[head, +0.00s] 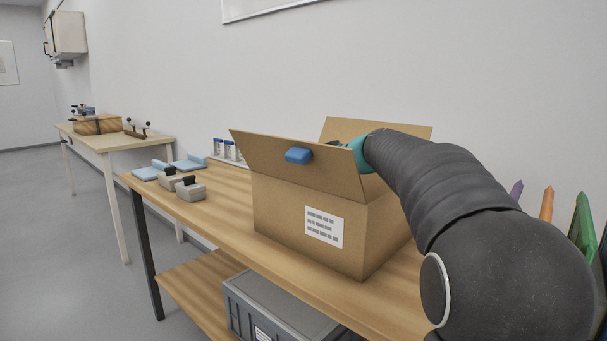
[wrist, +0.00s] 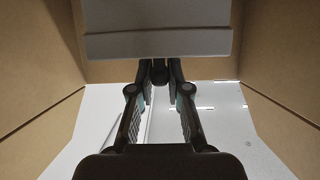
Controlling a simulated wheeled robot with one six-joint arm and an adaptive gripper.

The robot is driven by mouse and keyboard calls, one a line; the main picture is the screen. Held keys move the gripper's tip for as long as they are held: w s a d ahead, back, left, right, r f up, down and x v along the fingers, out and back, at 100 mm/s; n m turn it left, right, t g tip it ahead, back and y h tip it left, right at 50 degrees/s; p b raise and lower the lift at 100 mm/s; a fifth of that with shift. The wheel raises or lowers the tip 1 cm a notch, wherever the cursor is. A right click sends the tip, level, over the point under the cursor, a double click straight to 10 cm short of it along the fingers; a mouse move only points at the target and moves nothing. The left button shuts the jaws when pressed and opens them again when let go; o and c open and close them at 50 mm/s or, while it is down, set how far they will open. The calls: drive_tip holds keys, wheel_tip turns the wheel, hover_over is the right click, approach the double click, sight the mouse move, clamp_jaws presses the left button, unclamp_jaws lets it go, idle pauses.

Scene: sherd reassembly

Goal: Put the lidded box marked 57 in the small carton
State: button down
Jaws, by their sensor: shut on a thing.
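The cardboard carton (head: 275,205) stands open on the wooden bench with a white printed label on its front. My gripper (wrist: 160,75) is inside or just over the carton's mouth; the raised front flap hides it in the head view. In the wrist view its fingers are shut on the dark knob of a light grey lidded box (wrist: 158,43), with cardboard walls on both sides. The box is hidden in the head view, and no number shows on it. I cannot tell whether it touches the carton's floor.
Two grey lidded boxes with black knobs (head: 191,191) stand left of the carton, near pale blue trays (head: 188,163) and small blue-capped jars (head: 228,149). A blue piece (head: 298,155) is on the front flap. Coloured pointed things (head: 546,204) stand at the right.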

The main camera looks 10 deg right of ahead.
drive_tip(key=shift+f+b, duration=0.5)
drive_tip(key=shift+b, duration=0.1)
drive_tip(key=shift+r, duration=0.1)
drive_tip(key=c, duration=1.1)
unclamp_jaws()
drive_tip(key=shift+c, duration=0.2)
drive_tip(key=shift+r+p, duration=0.85)
drive_tip(key=shift+p, duration=0.4)
drive_tip(key=b+v, duration=0.1)
drive_tip(key=v, duration=0.6)
drive_tip(key=shift+s+d+f, duration=0.15)
drive_tip(key=shift+s+f, duration=0.05)
drive_tip(key=shift+f, duration=0.05)
drive_tip(key=shift+r, duration=0.1)
